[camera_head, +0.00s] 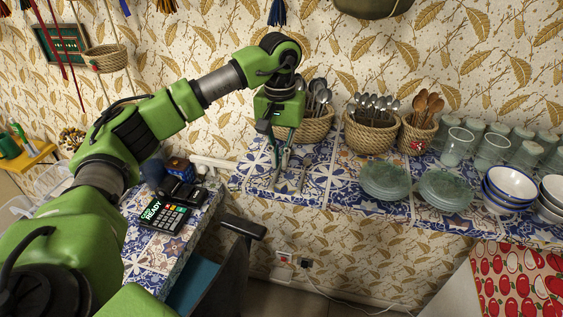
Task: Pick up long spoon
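My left gripper (281,165) hangs fingers-down over the tiled counter, in front of the left wicker basket (318,127). Its fingers are small and blurred, so I cannot tell how wide they stand or whether anything thin is between them. Metal spoons (320,94) stand upright in the left basket, partly hidden behind the gripper. More metal spoons (374,104) stand in the middle basket (369,137). Wooden spoons (428,104) stand in the right basket (416,140). I cannot tell which one is the long spoon. My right gripper is not in view.
The counter (325,180) has blue patterned tiles. Stacks of green plates (385,180) (446,189), bowls (511,183) and glasses (458,146) stand to the right. A payment terminal (163,213) is on the lower tiled surface at left. The counter's front left is mostly clear.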

